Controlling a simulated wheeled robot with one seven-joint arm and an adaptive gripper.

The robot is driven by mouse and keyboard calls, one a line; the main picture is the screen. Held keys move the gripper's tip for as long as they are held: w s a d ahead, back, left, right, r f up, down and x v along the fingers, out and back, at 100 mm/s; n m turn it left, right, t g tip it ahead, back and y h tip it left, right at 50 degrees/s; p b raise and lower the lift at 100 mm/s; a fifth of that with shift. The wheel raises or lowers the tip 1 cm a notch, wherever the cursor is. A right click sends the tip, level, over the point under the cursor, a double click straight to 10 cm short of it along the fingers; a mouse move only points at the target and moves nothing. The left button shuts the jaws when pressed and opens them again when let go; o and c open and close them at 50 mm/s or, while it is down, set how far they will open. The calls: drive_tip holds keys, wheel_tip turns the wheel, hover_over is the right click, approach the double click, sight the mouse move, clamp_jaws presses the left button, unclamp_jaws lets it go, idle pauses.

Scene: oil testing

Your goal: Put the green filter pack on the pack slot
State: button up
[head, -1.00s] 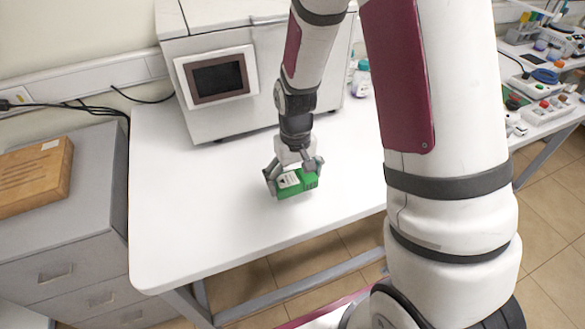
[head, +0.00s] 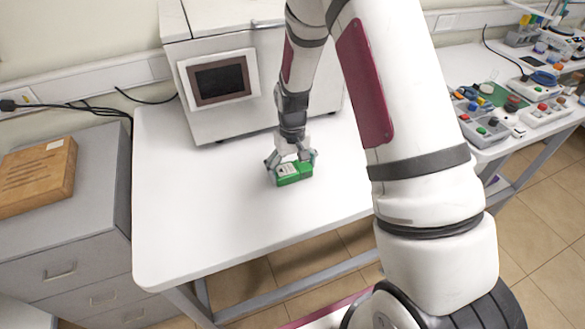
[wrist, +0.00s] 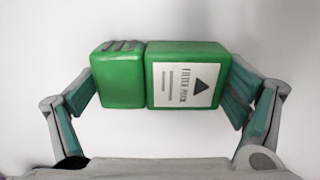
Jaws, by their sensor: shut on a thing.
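The green filter pack (head: 294,174) is a small green box with a ribbed end block and a white label; it also shows in the wrist view (wrist: 120,80). My gripper (head: 291,166) is shut on its two ends, with one finger pad at each end in the wrist view (wrist: 160,88). The pack is at the middle of the white table; I cannot tell whether it touches the top. I cannot make out a pack slot for certain in any view.
A grey machine with a dark screen (head: 220,80) stands at the back of the white table (head: 190,220). The table's left and front parts are clear. A grey drawer cabinet (head: 60,240) with a wooden box (head: 38,178) is at left. Several devices (head: 485,128) crowd the right table.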

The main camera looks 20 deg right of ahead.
drive_tip(key=shift+f, duration=0.1)
drive_tip(key=o, duration=1.1)
drive_tip(key=shift+c, duration=0.2)
drive_tip(key=shift+o, duration=0.2)
